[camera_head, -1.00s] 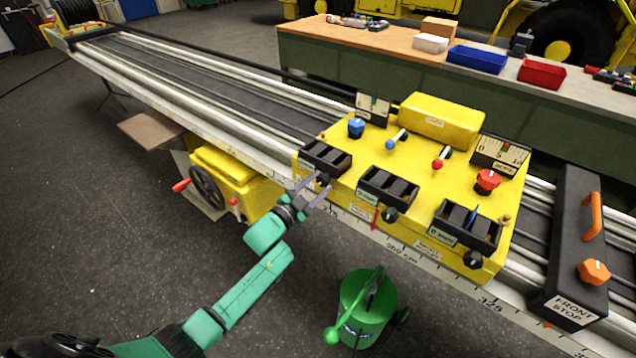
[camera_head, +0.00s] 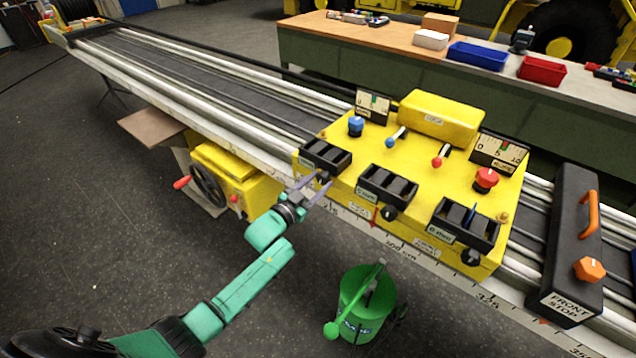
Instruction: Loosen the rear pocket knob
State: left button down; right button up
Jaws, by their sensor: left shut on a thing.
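The yellow carriage (camera_head: 345,192) sits on the long rails and carries three black pockets along its near side. The rear pocket (camera_head: 326,156) is the leftmost one, and its small dark knob (camera_head: 323,177) sits on the near face below it. My left gripper (camera_head: 317,184) reaches up from the lower left, with its fingers shut around this knob. The fingers hide most of the knob. Similar black knobs show under the middle pocket (camera_head: 388,186) and the front pocket (camera_head: 466,225). My right gripper is out of view.
A black front stop (camera_head: 568,250) with orange handle and knob stands on the rails at right. A green bucket (camera_head: 366,300) stands on the floor below. A yellow box with a handwheel (camera_head: 208,186) is left of my gripper. Levers and dials top the carriage.

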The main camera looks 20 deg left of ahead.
pick_arm(q)
jog(key=shift+f, duration=0.2)
jog(key=shift+c, duration=1.4)
grip_release()
jog(key=shift+r, duration=0.1)
jog(key=shift+s, duration=0.1)
jog(key=b+v, duration=0.1)
jog(key=v, duration=1.3)
jog(key=shift+s, duration=0.2)
jog(key=shift+a, duration=0.1)
